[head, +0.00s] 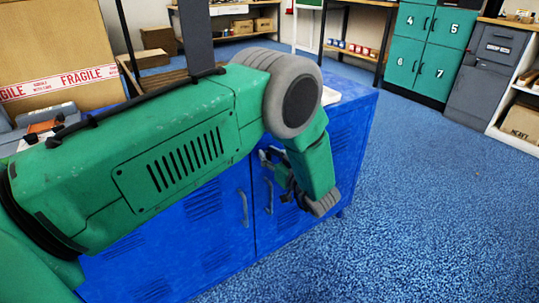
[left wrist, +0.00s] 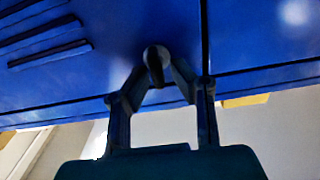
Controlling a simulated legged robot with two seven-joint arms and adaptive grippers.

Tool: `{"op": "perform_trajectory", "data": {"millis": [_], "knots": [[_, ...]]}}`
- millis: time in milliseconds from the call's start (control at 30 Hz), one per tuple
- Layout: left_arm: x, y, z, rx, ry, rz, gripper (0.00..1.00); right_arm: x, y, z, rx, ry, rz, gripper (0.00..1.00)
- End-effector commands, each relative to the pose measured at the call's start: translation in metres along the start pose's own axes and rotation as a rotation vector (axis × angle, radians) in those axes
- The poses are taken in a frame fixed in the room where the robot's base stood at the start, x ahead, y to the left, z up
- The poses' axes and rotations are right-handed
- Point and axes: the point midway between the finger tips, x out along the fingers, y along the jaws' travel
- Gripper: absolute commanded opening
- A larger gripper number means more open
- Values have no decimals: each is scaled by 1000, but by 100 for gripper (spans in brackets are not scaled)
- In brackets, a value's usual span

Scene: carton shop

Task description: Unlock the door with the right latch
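A blue metal cabinet (head: 215,255) has two doors with vent slots. The right door (head: 300,218) carries a vertical handle (head: 268,196); the left door has a similar handle (head: 244,208). My left gripper (head: 268,157) is at the upper part of the right door, above its handle, partly hidden by my green arm. In the left wrist view, its two fingers (left wrist: 157,75) slant inward and close around a dark round knob, which looks like the right latch (left wrist: 156,56), against the blue door. The door seam runs just beside it. My right gripper is not in view.
Green numbered lockers (head: 430,50) and a grey cabinet (head: 490,75) stand at the back right. The blue floor (head: 430,200) to the right of the cabinet is clear.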

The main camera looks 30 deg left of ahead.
Motion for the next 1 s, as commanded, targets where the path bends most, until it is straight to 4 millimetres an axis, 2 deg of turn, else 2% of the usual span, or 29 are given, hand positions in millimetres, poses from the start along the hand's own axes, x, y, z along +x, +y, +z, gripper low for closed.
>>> {"op": "perform_trajectory", "data": {"millis": [567, 767, 1000], "knots": [[-1, 2, 1, 39, -4, 4, 0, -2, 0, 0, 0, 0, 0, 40], [-1, 4, 2, 146, -5, 4, 0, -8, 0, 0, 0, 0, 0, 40], [-1, 7, 3, 356, -6, 6, 0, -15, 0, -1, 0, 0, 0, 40]]}}
